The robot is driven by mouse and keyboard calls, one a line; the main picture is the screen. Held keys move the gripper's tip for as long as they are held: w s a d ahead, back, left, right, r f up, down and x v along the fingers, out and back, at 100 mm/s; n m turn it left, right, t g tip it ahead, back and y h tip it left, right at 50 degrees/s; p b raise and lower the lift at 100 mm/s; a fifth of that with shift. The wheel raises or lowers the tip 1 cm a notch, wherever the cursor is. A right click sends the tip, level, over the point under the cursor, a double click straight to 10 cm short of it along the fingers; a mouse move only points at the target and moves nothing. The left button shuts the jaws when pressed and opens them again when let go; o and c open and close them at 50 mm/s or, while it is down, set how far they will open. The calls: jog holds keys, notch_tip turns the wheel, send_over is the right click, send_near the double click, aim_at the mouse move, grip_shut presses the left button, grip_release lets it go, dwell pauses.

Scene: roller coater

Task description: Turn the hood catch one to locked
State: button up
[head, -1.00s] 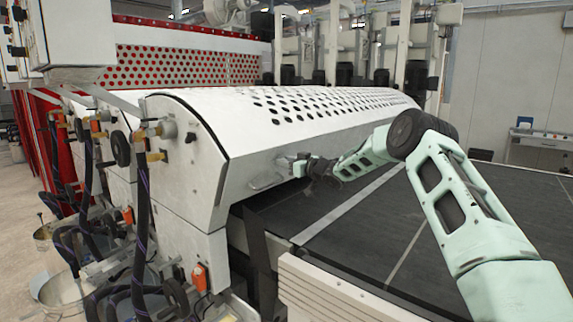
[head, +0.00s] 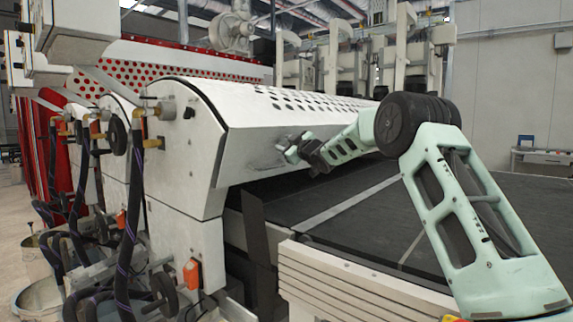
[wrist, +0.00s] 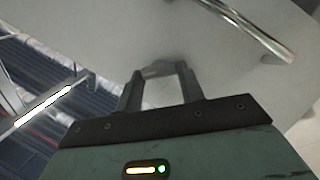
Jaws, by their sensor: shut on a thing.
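The white hood (head: 262,128) has a pale front face, and my gripper (head: 291,150) is up against that face in the head view. In the wrist view, my gripper (wrist: 162,84) has its two dark fingers closed on a small grey catch (wrist: 160,69) on the hood's face (wrist: 110,35). The fingers and their tips cover most of the catch, so its turned position cannot be read. In the head view the catch is hidden behind my gripper.
A metal bar handle (wrist: 250,28) stands off the hood face, close to my gripper. A dark conveyor bed (head: 350,205) lies below my arm. Black hoses (head: 130,220) and valves crowd the machine's left end.

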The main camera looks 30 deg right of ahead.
jog(key=n+t+h+b, duration=0.1)
jog(key=n+b, duration=0.1)
jog(key=b, duration=0.4)
jog(key=f+n+t+h+b, duration=0.1)
jog(key=n+b, duration=0.1)
jog(key=b, duration=0.5)
jog(key=n+t+h+b, duration=0.1)
jog(key=n+b, duration=0.1)
jog(key=b, duration=0.5)
jog(key=shift+w+a+f+n+h, duration=0.15)
jog(key=shift+a+n+h, duration=0.1)
jog(key=shift+n+h, duration=0.05)
jog(key=o, duration=1)
